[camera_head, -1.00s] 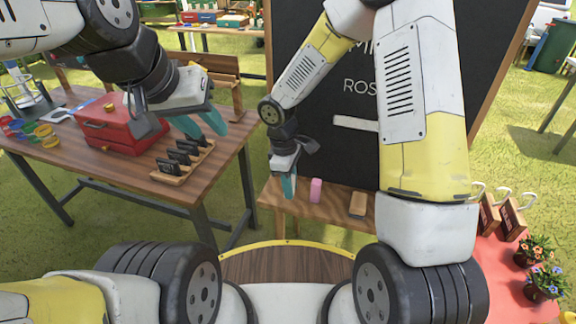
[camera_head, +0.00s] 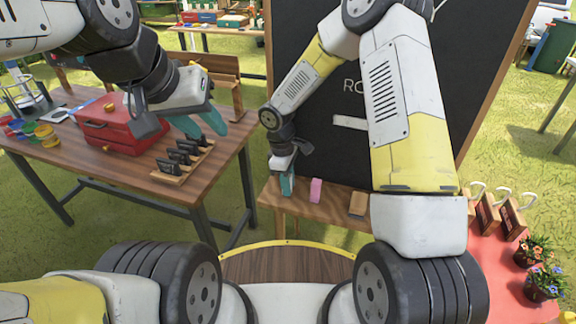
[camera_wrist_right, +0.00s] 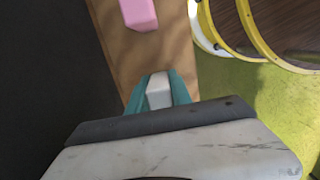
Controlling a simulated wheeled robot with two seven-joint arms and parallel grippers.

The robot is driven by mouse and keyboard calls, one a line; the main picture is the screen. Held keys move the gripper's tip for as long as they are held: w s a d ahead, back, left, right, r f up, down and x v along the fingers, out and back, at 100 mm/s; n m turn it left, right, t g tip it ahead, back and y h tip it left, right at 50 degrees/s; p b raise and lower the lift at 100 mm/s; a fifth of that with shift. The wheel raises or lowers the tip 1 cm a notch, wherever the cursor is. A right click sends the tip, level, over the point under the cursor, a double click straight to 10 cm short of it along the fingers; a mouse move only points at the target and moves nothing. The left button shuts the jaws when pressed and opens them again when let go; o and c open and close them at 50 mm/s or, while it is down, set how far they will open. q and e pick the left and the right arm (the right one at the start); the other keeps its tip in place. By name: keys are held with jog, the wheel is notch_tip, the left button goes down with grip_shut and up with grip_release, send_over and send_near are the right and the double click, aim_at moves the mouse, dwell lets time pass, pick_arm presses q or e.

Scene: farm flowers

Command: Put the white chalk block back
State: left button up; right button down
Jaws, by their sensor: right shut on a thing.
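The white chalk block (camera_wrist_right: 159,91) is between the teal fingers of my right gripper (camera_wrist_right: 158,88) in the right wrist view, and the fingers are shut on it. It is over the wooden ledge (camera_wrist_right: 165,62) below the blackboard, left of the pink chalk block (camera_head: 316,190). I cannot tell whether the white block touches the ledge. In the head view my right gripper (camera_head: 287,185) is at the ledge's left part, and the white block is hidden there. My left gripper (camera_head: 204,123) is empty with its teal fingers apart, above the table by the red toolbox (camera_head: 112,128).
The blackboard (camera_head: 330,100) rises behind the ledge. A brown block (camera_head: 358,204) lies on the ledge right of the pink one, which also shows in the wrist view (camera_wrist_right: 138,13). A rack with black clips (camera_head: 182,162) stands on the left table. Flowerpots (camera_head: 543,285) stand at right.

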jog(key=c, duration=1.2)
grip_release()
jog(key=shift+o, duration=0.2)
jog(key=r, duration=0.3)
jog(key=a+r, duration=0.1)
jog(key=r, duration=0.7)
jog(key=shift+w+a+r, duration=0.15)
jog(key=shift+w+r, duration=0.1)
jog(key=shift+r, duration=0.4)
jog(key=s+d+r+m+t+y, duration=0.1)
jog(key=s+d+r+m+t, duration=0.2)
jog(key=s+d+r+m, duration=0.4)
jog(key=s+d+r+m+t+y, duration=0.2)
jog(key=s+d+r+m, duration=0.4)
jog(key=s+r, duration=0.7)
jog(key=shift+d+r+m+t+y, duration=0.35)
jog(key=shift+d+t, duration=0.45)
jog(key=shift+d, duration=0.3)
